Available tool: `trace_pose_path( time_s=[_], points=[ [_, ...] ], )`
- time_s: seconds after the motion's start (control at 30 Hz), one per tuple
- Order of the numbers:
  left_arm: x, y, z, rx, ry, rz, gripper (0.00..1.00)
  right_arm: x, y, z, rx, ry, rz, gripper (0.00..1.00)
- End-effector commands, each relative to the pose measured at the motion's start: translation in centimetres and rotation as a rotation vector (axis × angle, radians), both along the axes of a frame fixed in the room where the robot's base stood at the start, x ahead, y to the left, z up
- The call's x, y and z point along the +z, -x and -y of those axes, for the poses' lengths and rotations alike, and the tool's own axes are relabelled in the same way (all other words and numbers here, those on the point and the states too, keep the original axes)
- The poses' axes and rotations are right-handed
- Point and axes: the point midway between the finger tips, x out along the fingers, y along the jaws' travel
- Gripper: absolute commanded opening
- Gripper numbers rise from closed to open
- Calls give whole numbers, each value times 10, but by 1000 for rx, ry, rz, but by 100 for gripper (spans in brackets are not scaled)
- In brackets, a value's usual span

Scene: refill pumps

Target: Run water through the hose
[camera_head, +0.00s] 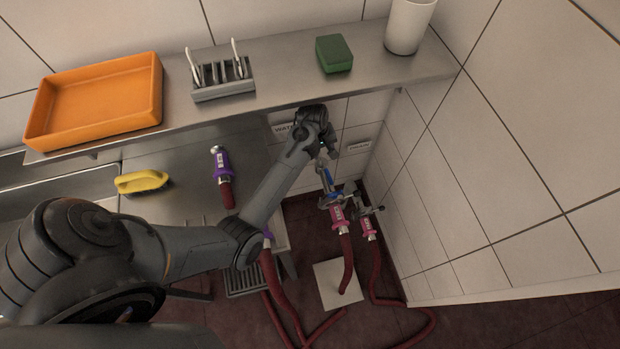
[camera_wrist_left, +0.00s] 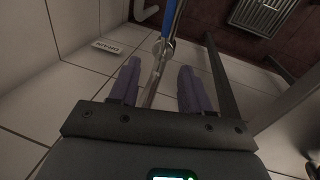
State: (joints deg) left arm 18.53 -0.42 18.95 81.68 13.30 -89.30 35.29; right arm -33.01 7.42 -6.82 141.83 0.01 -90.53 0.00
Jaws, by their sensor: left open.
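My left gripper (camera_head: 324,156) reaches down at the wall beneath the shelf. In the left wrist view its two purple fingers (camera_wrist_left: 160,68) stand apart, with a metal pipe or stem (camera_wrist_left: 154,82) between them; I cannot tell whether they touch it. A blue lever (camera_head: 327,178) is just beyond the fingertips and also shows in the left wrist view (camera_wrist_left: 170,18). Below it, a red hose (camera_head: 347,265) with a pink coupling (camera_head: 340,217) hangs at a metal fitting. A second pink coupling (camera_head: 369,229) is to its right. My right gripper is not in view.
A hose end with a purple coupling (camera_head: 221,165) lies on the steel counter, near a yellow brush (camera_head: 142,182). The shelf above holds an orange tray (camera_head: 95,98), a grey rack (camera_head: 222,80), a green sponge (camera_head: 334,54) and a white cylinder (camera_head: 408,25). A tiled wall closes the right side.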

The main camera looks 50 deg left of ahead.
Motion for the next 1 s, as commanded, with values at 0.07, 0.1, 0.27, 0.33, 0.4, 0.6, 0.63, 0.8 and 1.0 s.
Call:
trace_pose_path(
  time_s=[0.07,0.1,0.27,0.33,0.4,0.6,0.63,0.8,1.0],
  points=[
    [-21,4,6,7,20,-1,48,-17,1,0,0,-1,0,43],
    [-27,7,8,7,26,-6,48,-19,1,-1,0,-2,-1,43],
    [-41,9,12,2,30,-16,48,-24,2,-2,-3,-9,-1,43],
    [-47,9,13,1,31,-17,48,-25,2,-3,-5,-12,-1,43],
    [-55,7,14,1,31,-17,48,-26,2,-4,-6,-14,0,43],
    [-87,1,16,0,31,-17,48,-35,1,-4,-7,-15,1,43],
    [-92,1,17,-1,31,-17,48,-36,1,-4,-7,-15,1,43],
    [-117,-4,19,0,30,-17,48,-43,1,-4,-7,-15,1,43],
    [-135,-8,20,-1,29,-15,48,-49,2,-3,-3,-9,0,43]
  ],
)
